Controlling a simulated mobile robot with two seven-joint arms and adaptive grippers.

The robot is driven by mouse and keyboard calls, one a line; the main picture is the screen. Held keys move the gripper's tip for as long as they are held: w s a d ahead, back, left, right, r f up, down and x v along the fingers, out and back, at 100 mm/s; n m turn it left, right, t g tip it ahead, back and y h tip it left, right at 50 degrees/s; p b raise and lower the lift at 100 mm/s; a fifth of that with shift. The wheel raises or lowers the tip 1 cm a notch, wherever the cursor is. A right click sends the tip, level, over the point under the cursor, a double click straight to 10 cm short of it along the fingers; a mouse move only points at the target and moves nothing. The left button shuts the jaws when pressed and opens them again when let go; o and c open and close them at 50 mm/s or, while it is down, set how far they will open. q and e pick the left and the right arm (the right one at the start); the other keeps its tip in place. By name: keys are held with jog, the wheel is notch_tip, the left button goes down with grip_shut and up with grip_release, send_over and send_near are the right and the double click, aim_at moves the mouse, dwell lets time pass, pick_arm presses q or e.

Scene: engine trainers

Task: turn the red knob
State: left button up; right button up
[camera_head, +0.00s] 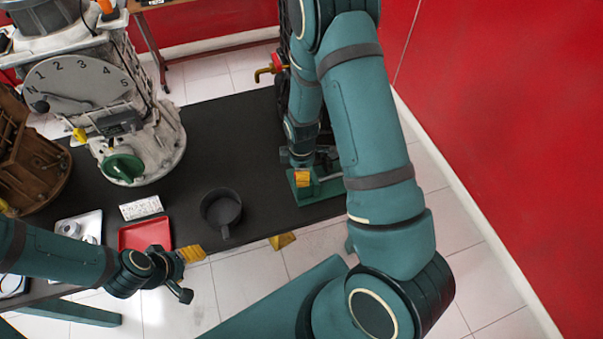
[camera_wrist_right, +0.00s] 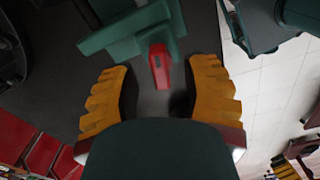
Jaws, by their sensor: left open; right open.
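In the right wrist view a small red knob (camera_wrist_right: 158,66) stands beside a green fixture (camera_wrist_right: 130,30). My right gripper (camera_wrist_right: 162,75) is open, with one yellow finger on each side of the knob and a visible gap to both. In the head view my right wrist reaches down over the green fixture (camera_head: 329,188) at the table's right end. One yellow fingertip shows there, and the knob cannot be made out behind it. My left gripper (camera_head: 187,272) is open and empty in front of the table's near edge.
A black table (camera_head: 235,125) carries a grey engine trainer (camera_head: 80,80), a brown housing (camera_head: 20,150), a dark round pan (camera_head: 221,209), a red tray (camera_head: 145,235) and a white tray (camera_head: 90,222). A red valve (camera_head: 278,62) is behind my right arm. The table's middle is clear.

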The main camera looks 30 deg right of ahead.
jog(key=shift+f, duration=0.7)
jog(key=shift+c, duration=0.3)
grip_shut()
